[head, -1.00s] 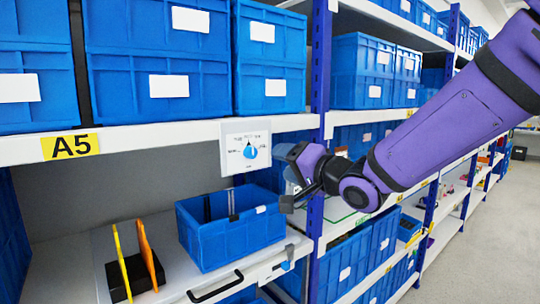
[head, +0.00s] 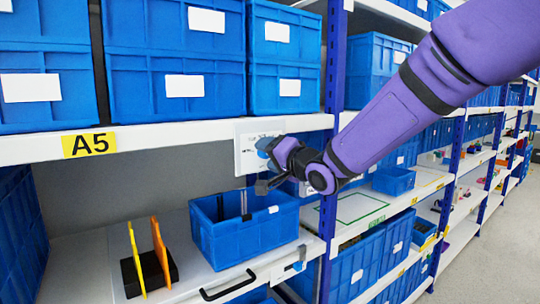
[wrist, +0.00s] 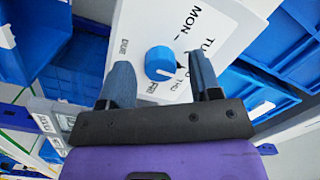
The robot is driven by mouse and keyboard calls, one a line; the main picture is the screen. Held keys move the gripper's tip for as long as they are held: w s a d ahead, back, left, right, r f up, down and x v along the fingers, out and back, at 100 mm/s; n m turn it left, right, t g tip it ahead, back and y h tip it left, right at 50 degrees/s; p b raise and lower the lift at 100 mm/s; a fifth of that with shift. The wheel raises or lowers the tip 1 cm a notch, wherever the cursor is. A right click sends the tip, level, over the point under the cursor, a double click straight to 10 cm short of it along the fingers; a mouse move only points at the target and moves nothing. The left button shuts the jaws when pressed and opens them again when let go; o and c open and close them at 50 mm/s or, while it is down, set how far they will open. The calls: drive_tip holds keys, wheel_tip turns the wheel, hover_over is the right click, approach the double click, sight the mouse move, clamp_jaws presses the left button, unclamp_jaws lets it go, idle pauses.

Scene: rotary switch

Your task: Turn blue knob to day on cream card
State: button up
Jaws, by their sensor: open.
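The cream card (head: 244,150) hangs at the front edge of the shelf. A bit of the blue knob (head: 264,143) also shows in the head view beside my wrist. My gripper (wrist: 161,72) is open, with one finger on each side of the knob; I cannot tell whether either touches it. My wrist hides the card's right part in the head view.
A blue bin (head: 245,230) stands on the lower shelf below the card. A black holder (head: 150,272) with yellow and orange plates is to its left. Blue crates (head: 180,60) fill the shelf above. A blue upright post (head: 335,70) stands right of the card.

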drive_tip(key=c, duration=0.9)
drive_tip(key=shift+c, duration=0.2)
drive_tip(key=shift+n+h, duration=0.4)
drive_tip(key=shift+n, duration=3.35)
drive_tip(key=shift+n+h, duration=0.4)
drive_tip(key=shift+n, duration=3.35)
